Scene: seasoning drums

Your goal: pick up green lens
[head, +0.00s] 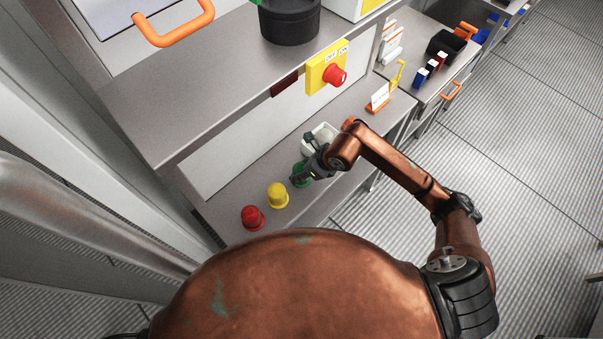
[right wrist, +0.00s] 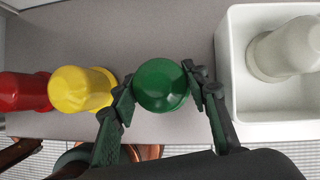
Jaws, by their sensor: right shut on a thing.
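The green lens (right wrist: 160,86) sits between the fingers of my right gripper (right wrist: 160,90), which is shut on it. In the head view the green lens (head: 299,177) is mostly covered by the right gripper (head: 305,172). I cannot tell whether the lens still rests on the grey bench. My left gripper does not show in either view.
A yellow lens (head: 278,194) and a red lens (head: 252,217) stand in a row left of the gripper. A white bin (right wrist: 238,100) with a whitish lens (right wrist: 288,48) is close on the right. A yellow box with a red button (head: 335,76) is above.

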